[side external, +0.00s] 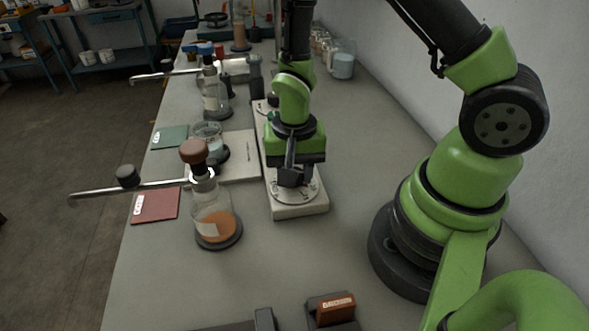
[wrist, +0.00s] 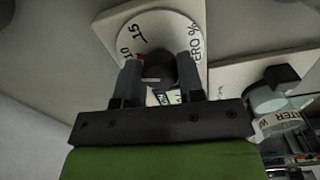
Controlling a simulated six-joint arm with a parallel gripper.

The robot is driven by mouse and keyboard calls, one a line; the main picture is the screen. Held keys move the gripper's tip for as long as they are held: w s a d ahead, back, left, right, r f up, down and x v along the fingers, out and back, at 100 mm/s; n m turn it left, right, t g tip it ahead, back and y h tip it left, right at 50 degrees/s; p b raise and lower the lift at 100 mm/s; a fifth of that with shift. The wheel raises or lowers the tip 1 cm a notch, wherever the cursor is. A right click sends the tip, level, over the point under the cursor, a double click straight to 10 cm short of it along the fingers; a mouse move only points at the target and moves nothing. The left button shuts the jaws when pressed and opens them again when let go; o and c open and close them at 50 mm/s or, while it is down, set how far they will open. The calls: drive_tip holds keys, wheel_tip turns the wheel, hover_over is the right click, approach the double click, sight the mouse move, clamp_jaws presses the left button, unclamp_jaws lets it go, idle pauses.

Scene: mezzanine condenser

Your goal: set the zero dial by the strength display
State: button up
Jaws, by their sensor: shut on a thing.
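The zero dial (wrist: 158,28) is a round white plate in the wrist view, with "10", "15" and "ZERO %" legible on it. My gripper (wrist: 160,80) is shut on its dark knob (wrist: 158,72), one finger on each side. A small red mark shows by the left finger, near the "10". Part of the scale is hidden behind the fingers. In the side view, my gripper (side external: 291,178) points down at the dial (side external: 296,194) on the near end of a pale base. A small pale lettered patch shows between the fingers; I cannot tell whether it is the strength display.
A second dark knob (wrist: 282,76) with a "WATER" label (wrist: 279,122) is beside the dial. Left of the pale base (side external: 301,211) stand an orange-liquid flask (side external: 213,228) and a beaker (side external: 207,134). A brown block (side external: 336,308) sits in front.

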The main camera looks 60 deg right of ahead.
drive_tip(key=shift+m, duration=0.5)
drive_tip(key=o, duration=0.9)
wheel_tip(320, 180, up, 10)
drive_tip(key=shift+f, duration=0.1)
idle(0.3)
drive_tip(key=s+r+n+t, duration=0.2)
drive_tip(key=s+r, duration=0.1)
drive_tip(key=r, duration=0.2)
drive_tip(key=s+a+r+n+t+y, duration=0.1)
drive_tip(key=s+r+n+t, duration=0.1)
drive_tip(key=r, duration=0.4)
drive_tip(key=s+r+n+t+y, duration=0.1)
drive_tip(key=s+r+n+t, duration=0.2)
drive_tip(key=s+r, duration=0.2)
drive_tip(key=shift+a+r, duration=0.3)
drive_tip(key=shift+r, duration=0.1)
